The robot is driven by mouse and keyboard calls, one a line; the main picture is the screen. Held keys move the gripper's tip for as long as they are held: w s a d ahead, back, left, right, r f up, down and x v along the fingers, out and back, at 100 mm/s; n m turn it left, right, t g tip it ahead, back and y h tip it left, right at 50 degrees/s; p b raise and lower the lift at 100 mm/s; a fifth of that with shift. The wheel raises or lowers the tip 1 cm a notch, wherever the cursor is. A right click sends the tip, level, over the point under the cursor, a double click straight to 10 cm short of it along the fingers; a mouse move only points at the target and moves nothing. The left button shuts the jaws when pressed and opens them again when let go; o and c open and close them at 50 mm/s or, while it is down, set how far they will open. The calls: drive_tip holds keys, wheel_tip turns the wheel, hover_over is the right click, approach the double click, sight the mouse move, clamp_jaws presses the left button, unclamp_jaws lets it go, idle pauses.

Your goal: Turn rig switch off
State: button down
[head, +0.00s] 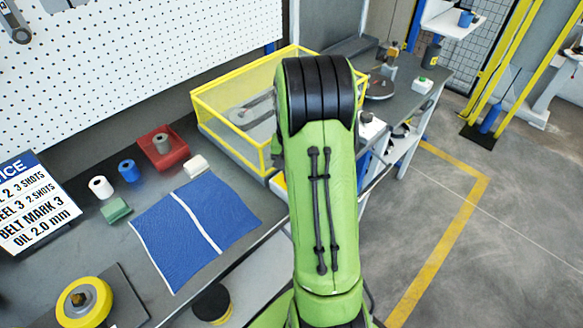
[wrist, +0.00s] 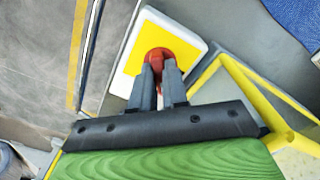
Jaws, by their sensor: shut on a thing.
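The rig switch is a red knob (wrist: 158,53) on a yellow plate (wrist: 135,62) with a white rim, seen in the wrist view. My gripper (wrist: 159,75) has its two dark grey fingers on either side of the knob, shut on it. The fingers hide the near part of the knob, and I cannot tell which way it is turned. In the head view my green arm hides the gripper and the knob; only a small yellow-and-white edge of the switch box (head: 279,185) shows left of the arm.
A yellow-framed clear guard (head: 218,125) stands beside the switch; its yellow bars (wrist: 232,72) pass close right of my fingers in the wrist view. A blue mat (head: 180,235), a red tray (head: 160,165) and several small rolls lie on the bench. Floor at right is open.

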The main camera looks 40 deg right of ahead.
drive_tip(key=n, duration=0.5)
drive_tip(key=shift+r+n, duration=0.1)
drive_tip(key=shift+n, duration=2.4)
drive_tip(key=shift+w, duration=0.1)
drive_tip(key=c, duration=1.1)
unclamp_jaws()
drive_tip(key=shift+c, duration=0.2)
wheel_tip(320, 180, up, 16)
drive_tip(key=p, duration=0.3)
